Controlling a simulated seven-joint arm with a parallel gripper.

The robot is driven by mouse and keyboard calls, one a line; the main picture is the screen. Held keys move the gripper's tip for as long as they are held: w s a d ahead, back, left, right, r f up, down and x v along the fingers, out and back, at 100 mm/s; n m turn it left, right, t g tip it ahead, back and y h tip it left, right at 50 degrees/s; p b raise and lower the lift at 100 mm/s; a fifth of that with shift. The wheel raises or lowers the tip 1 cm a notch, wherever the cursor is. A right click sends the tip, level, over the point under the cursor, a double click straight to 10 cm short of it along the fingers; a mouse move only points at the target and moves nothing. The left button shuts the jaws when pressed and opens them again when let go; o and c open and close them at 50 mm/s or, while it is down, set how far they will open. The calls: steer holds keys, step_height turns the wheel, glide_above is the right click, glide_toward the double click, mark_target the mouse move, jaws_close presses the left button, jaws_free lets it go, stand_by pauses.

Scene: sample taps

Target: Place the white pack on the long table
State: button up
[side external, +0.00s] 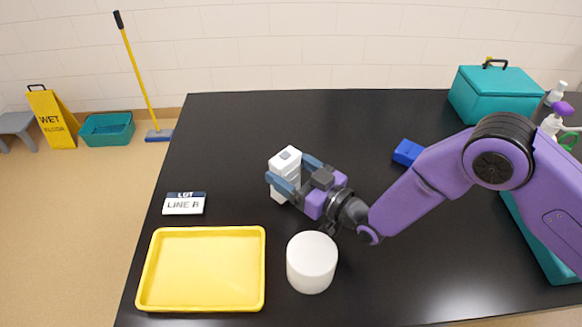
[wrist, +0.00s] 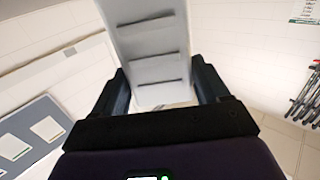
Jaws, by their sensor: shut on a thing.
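The white pack (side external: 285,161) is a pale upright block with a dark mark on its top, near the middle of the black long table (side external: 240,125) in the side view. My gripper (side external: 288,174) is shut on it, with one blue-grey finger on either side. In the wrist view the pack (wrist: 150,45) stands between the two dark fingers (wrist: 158,88) and shows several dark slots on its face. The pack's lower end is partly hidden by a finger, and I cannot tell whether it touches the table.
A yellow tray (side external: 152,270), a white cylinder (side external: 311,265) and a "LINE B" sign (side external: 184,204) stand at the near left. A blue block (side external: 407,152) lies right of the pack; a teal case (side external: 495,97) and bottles (side external: 556,120) stand farther right. The table's far left is clear.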

steer(key=shift+f, duration=0.15)
steer(key=o, duration=1.3)
steer(key=shift+d+f, duration=0.1)
steer(key=shift+f, duration=0.05)
steer(key=shift+r, duration=0.25)
steer(key=r+v, duration=0.1)
steer(key=v, duration=1.1)
steer(key=shift+w+r, duration=0.1)
